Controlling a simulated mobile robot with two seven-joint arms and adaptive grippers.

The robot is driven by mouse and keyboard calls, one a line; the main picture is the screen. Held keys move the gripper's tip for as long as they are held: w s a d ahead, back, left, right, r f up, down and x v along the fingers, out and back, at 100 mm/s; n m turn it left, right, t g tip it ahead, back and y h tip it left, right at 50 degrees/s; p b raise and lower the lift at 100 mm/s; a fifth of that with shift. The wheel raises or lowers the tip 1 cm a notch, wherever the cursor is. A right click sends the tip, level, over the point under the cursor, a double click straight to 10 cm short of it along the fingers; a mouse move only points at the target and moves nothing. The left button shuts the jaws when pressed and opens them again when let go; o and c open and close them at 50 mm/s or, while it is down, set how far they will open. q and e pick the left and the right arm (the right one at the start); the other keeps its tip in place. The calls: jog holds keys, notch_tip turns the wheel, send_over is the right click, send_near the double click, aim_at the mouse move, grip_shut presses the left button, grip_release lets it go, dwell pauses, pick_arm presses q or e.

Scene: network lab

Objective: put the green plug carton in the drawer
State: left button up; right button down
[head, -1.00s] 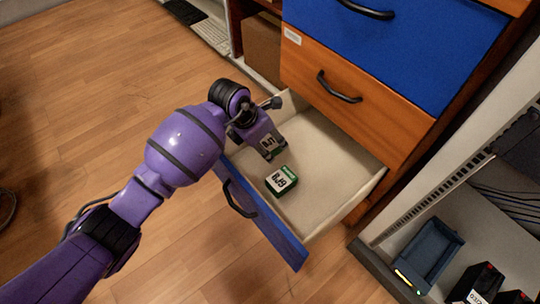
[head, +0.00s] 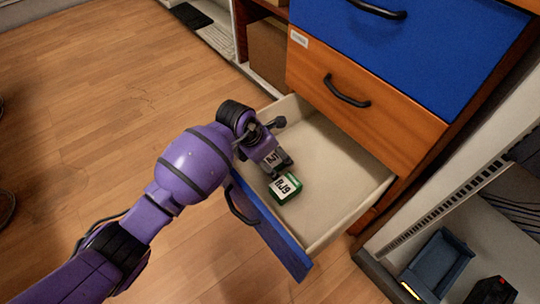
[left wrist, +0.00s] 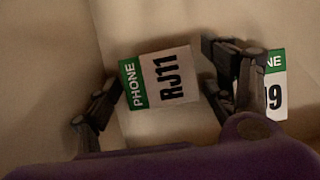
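The open drawer (head: 335,165) has a pale inside and a blue front. A white carton with a green band marked PHONE RJ11 (left wrist: 165,78) lies between my left gripper's fingers; its label shows partly in the head view (head: 270,158). My left gripper (head: 279,170) reaches down into the drawer. In the left wrist view its fingers (left wrist: 163,70) are spread, with a gap between the carton and the right finger. A second green-and-white carton marked RJ9 (head: 285,187) lies on the drawer floor beside it, partly hidden by the right finger in the left wrist view (left wrist: 276,92). My right gripper is out of view.
A closed orange drawer (head: 380,120) and a blue one (head: 420,45) are above. The drawer floor is bare to the right of the cartons. A dark blue tray (head: 438,265) and a black box (head: 492,291) are at lower right.

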pick_arm(q)
jog(key=shift+r, duration=0.1)
jog(key=shift+r, duration=0.25)
jog(key=p+v, duration=0.5)
jog(key=v, duration=0.6)
jog(key=shift+a+r+p, duration=0.15)
jog(key=shift+r+p, duration=0.1)
jog(key=shift+p, duration=0.05)
pick_arm(e)
jog(key=v, duration=0.4)
jog(key=shift+a+r, duration=0.1)
jog(key=shift+r, duration=0.3)
pick_arm(q)
jog(key=shift+s, duration=0.15)
pick_arm(e)
jog(key=shift+w, duration=0.4)
jog(key=shift+s, duration=0.3)
